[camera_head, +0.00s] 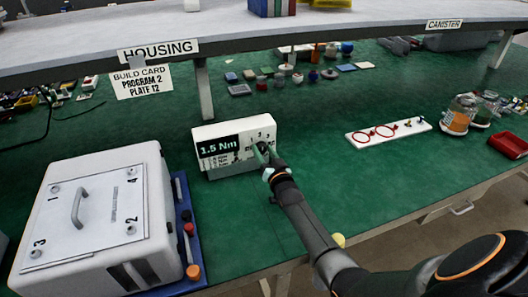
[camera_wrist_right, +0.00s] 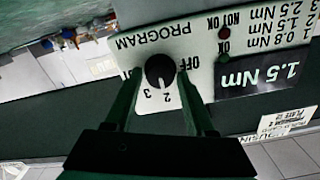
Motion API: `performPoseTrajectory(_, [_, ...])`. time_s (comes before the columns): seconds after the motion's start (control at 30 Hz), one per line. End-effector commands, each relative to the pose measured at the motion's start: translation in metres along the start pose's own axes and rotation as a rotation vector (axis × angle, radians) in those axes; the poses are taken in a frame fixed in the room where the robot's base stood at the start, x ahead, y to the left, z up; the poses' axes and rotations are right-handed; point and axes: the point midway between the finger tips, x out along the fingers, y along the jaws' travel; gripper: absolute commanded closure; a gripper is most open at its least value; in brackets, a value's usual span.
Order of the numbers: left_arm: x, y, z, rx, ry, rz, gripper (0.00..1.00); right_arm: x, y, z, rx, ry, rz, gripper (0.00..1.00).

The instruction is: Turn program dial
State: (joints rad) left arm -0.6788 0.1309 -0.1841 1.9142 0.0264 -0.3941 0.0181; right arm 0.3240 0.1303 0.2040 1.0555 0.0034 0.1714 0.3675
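The program dial is a round black knob (camera_wrist_right: 160,69) on the white controller box (camera_head: 226,142). In the right wrist view, the panel appears upside down, with OFF and numbers around the knob. The knob's white mark points toward the numbers, near 2. The box's dark display (camera_wrist_right: 262,74) reads 1.5 Nm. My right gripper (camera_head: 265,155) is at the box's front; its two fingers straddle the knob, with a small gap visible on each side. In the head view the fingers partly hide the knob. My left gripper is not in view.
A build card (camera_head: 142,82) on the shelf edge reads PROGRAM 2, PLATE 12. A white housing with a handle (camera_head: 92,222) stands left of the box, beside a blue tool tray (camera_head: 184,212). A white plate with red rings (camera_head: 388,131) lies right. The green bench between is clear.

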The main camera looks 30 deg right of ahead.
Motion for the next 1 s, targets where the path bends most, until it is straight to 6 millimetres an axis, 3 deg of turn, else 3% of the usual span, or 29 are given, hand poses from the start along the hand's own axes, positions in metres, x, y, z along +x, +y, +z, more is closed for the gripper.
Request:
performPoseTrajectory(0.13, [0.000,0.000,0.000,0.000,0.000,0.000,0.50,0.000,0.000,0.000,0.000,0.000,0.000,0.30])
performPoseTrajectory(0.53, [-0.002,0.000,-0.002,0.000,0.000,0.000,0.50,-0.010,0.000,0.001,0.000,-0.001,0.000,0.30])
performPoseTrajectory(1.0, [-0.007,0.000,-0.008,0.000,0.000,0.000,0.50,-0.092,0.000,0.001,-0.001,-0.003,0.001,0.30])
